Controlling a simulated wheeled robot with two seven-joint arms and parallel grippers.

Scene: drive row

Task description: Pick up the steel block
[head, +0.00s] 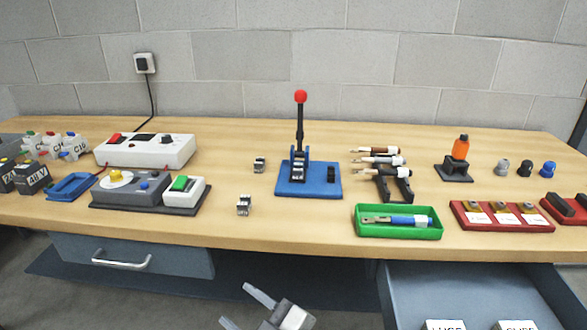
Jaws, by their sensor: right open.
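Two small silver-and-dark blocks stand on the wooden bench, left of the blue-based press. One block (259,164) is farther back, and the other block (244,205) is nearer the front edge. They look alike at this size, and I cannot tell which one is the steel block. My right gripper (243,307) is at the bottom of the head view, below and in front of the bench edge. Its two fingers are apart with nothing between them, and it is well clear of both blocks. My left gripper is not in view.
The press (318,181) with a red-knobbed lever stands right of the blocks. A grey device (135,191) is on their left. A green tray (365,231) lies near the front edge. An open drawer (411,284) juts out at lower right. Bench around the near block is clear.

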